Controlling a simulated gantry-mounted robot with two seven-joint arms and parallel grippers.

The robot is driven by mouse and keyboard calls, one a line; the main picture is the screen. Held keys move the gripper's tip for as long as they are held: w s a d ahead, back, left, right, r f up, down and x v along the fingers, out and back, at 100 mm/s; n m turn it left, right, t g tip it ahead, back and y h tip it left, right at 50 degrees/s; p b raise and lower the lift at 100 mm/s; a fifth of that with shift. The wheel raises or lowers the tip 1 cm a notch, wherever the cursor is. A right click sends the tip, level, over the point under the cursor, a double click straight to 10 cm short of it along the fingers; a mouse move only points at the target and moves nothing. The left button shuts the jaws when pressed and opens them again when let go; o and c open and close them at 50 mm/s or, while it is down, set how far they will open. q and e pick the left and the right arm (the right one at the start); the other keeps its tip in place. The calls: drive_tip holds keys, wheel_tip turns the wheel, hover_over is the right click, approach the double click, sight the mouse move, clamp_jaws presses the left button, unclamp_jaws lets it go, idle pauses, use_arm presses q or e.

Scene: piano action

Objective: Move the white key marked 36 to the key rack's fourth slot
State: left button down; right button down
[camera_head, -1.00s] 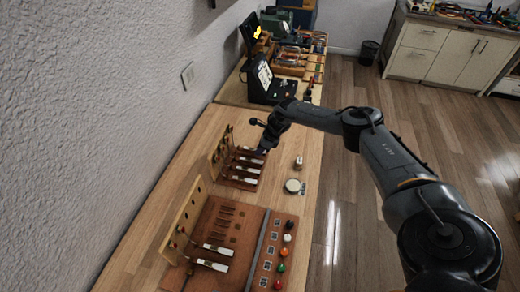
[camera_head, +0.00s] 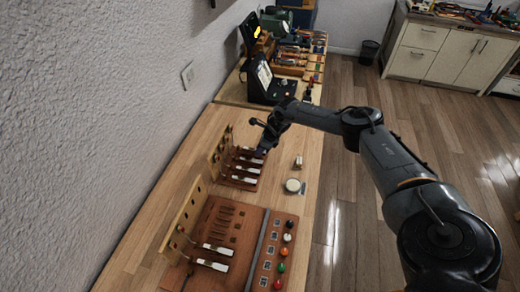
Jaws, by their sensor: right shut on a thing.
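My right gripper (camera_head: 263,144) is at the far end of the key rack (camera_head: 221,151), over the rack's farthest white key. It is shut on a white key (camera_head: 260,153), whose marking is too small to read. Several white keys lie side by side in the rack, such as the nearest one (camera_head: 243,180). The gripper hides part of the held key, and I cannot tell whether that key rests in a slot. My left gripper is not in view.
A brown keyboard bed (camera_head: 222,235) with two white keys (camera_head: 216,249) and coloured knobs (camera_head: 287,238) stands nearer on the bench. A round tin (camera_head: 293,186) and a small wooden block (camera_head: 298,162) lie right of the rack. A black device (camera_head: 266,83) stands behind.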

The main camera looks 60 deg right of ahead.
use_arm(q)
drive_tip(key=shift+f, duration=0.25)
use_arm(e)
drive_tip(key=shift+f, duration=0.3)
use_arm(q)
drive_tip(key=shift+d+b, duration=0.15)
drive_tip(key=shift+b, duration=0.15)
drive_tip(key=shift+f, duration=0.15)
use_arm(e)
drive_tip(key=shift+f, duration=0.2)
idle(0.5)
drive_tip(key=c, duration=1.1)
unclamp_jaws()
drive_tip(key=shift+c, duration=0.2)
drive_tip(key=shift+o, duration=0.9)
drive_tip(key=shift+r, duration=0.2)
